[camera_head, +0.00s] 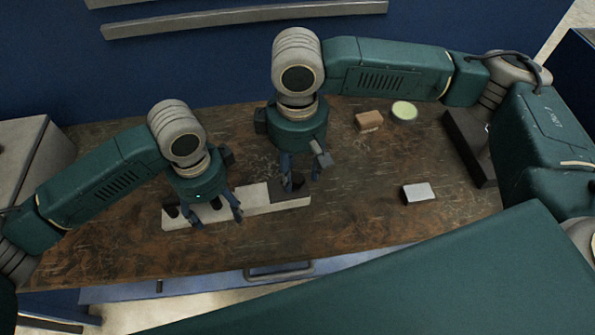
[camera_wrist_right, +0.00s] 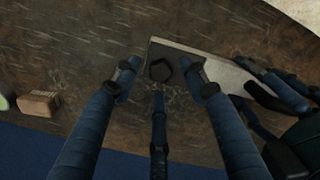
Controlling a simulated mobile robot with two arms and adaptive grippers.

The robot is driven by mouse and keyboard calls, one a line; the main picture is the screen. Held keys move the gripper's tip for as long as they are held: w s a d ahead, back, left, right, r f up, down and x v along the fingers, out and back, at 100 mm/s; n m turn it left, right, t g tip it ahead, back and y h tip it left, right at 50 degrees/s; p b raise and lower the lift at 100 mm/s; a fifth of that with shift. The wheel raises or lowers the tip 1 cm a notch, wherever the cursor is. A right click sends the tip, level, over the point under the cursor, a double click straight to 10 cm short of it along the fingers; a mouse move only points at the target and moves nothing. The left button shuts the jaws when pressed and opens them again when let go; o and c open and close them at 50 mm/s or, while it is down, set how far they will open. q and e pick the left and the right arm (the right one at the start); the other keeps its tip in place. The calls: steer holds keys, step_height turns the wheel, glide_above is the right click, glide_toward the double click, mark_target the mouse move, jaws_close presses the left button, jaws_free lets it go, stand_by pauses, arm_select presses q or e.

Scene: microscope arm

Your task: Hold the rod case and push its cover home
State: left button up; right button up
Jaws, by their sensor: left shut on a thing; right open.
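The rod case is a long pale bar (camera_head: 253,200) lying on the brown table. A dark piece (camera_head: 305,193), which looks like the cover, is at its right end; I cannot tell how far it is seated. My left gripper (camera_head: 217,212) is shut on the left part of the case, fingers on both sides. My right gripper (camera_head: 297,180) is open above the dark right end, hiding part of it. In the right wrist view, the open right gripper (camera_wrist_right: 160,78) spans the case end, and the left gripper (camera_wrist_right: 277,92) shows at the right by the pale case (camera_wrist_right: 218,66).
A tan block (camera_head: 369,121) and a round pale green-topped thing (camera_head: 404,111) stand at the back right. A small white-topped dark box (camera_head: 418,192) lies right of the case. A dark tray-like thing (camera_head: 462,140) is at the right edge. The front of the table is clear.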

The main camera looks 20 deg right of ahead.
mark_target(298, 178)
arm_select(q)
steer(key=shift+s, duration=0.1)
arm_select(e)
step_height(298, 178, up, 10)
steer(key=shift+r, duration=0.2)
arm_select(q)
steer(key=o, duration=1.8)
steer(key=shift+d, duration=0.1)
